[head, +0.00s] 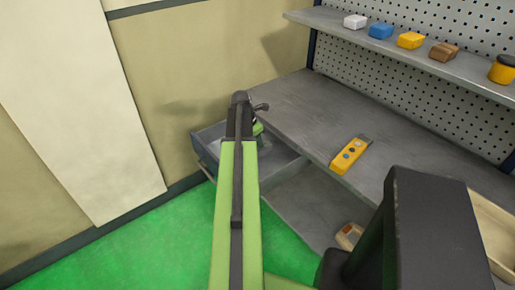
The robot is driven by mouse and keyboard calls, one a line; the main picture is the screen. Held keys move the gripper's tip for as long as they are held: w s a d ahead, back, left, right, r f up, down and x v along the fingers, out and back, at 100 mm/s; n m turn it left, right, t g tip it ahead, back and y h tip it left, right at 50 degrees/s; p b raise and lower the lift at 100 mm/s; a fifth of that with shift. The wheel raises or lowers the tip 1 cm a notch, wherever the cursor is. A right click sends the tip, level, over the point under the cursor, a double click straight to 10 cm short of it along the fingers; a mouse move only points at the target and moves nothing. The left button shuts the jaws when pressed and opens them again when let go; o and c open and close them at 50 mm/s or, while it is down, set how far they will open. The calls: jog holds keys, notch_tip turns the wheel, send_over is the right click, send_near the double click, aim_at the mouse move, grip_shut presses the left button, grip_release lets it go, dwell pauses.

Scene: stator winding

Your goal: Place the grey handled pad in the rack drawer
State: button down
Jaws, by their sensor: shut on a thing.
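The open drawer (283,162) is grey and sticks out from under the left end of the grey workbench. My green arm reaches over it and hides much of its inside. My gripper (259,129) shows only in part at the far end of the arm, at the drawer's opening. It is shut on the grey handled pad (265,142), of which a small light grey part shows just below it. The pad appears over or inside the drawer. Whether it touches the drawer floor cannot be told.
A yellow device with buttons (351,155) lies on the workbench top (300,105). Small coloured blocks (410,40) and a yellow jar (503,69) stand on the shelf above. Another device (348,236) lies on the lower shelf. The green floor (150,245) at left is clear.

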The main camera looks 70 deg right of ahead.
notch_tip(320, 180, down, 2)
jog(key=shift+f+b, duration=0.1)
jog(key=shift+b, duration=0.3)
jog(key=shift+r, duration=0.25)
jog(key=shift+f, duration=0.15)
jog(key=c, duration=1.2)
grip_release()
jog(key=shift+o, duration=0.2)
jog(key=shift+r+p, duration=0.4)
jog(key=shift+p, duration=0.05)
jog(key=p+v, duration=1.1)
jog(key=shift+a+r, duration=0.15)
jog(key=shift+r, duration=0.1)
